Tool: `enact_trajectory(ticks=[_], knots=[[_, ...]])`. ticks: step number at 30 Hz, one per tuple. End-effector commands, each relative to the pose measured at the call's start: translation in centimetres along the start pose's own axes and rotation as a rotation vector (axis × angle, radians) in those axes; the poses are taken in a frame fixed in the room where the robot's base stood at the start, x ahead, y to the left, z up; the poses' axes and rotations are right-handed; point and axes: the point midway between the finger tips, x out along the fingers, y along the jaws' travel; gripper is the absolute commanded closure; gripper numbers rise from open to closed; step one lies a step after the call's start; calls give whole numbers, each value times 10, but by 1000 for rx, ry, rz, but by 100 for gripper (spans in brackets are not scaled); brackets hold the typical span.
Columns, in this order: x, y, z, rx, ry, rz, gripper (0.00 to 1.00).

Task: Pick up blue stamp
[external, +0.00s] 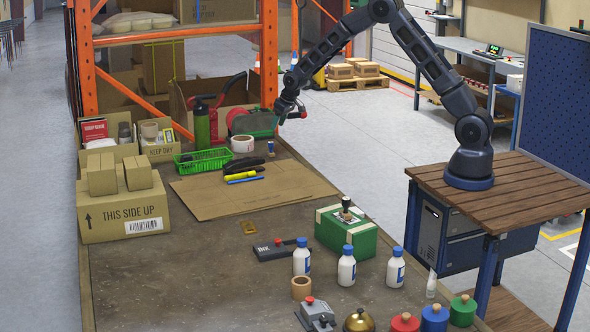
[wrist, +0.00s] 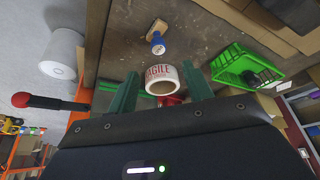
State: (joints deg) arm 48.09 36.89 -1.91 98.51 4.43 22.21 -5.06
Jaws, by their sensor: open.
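A small blue piece with a light wooden-looking part (wrist: 157,42) stands on the table in the wrist view, beyond the white tape roll. It appears to match the small blue item (external: 271,146) right of the roll in the external view. A larger blue round piece with a wooden knob (external: 434,319) stands at the front right, between similar red and green ones. I cannot tell for sure which is the stamp. My gripper (external: 284,114) is above the far part of the table. Its green fingers (wrist: 161,92) are open and apart, with nothing visibly held.
The white tape roll (external: 242,143) is close to the small blue item. A green basket (external: 204,159) and a flat cardboard sheet (external: 255,190) lie nearby. An orange rack (external: 88,65) rises behind. White bottles (external: 347,270) stand at the front.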

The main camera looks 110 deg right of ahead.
Motion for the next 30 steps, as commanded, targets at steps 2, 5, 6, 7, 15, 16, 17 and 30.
enact_trajectory(ticks=[2, 5, 6, 7, 15, 16, 17, 30], knots=[[5, 3, 0, 3, 0, 1, 50], [12, 3, 0, 3, 0, 2, 50], [16, 3, 0, 3, 0, 2, 50], [20, 3, 0, 3, 0, 2, 50], [55, 3, 0, 2, 0, 2, 50], [56, 3, 0, 2, 1, 2, 50], [58, 3, -1, 2, 1, 2, 50], [103, 3, 2, 1, 0, 2, 50]])
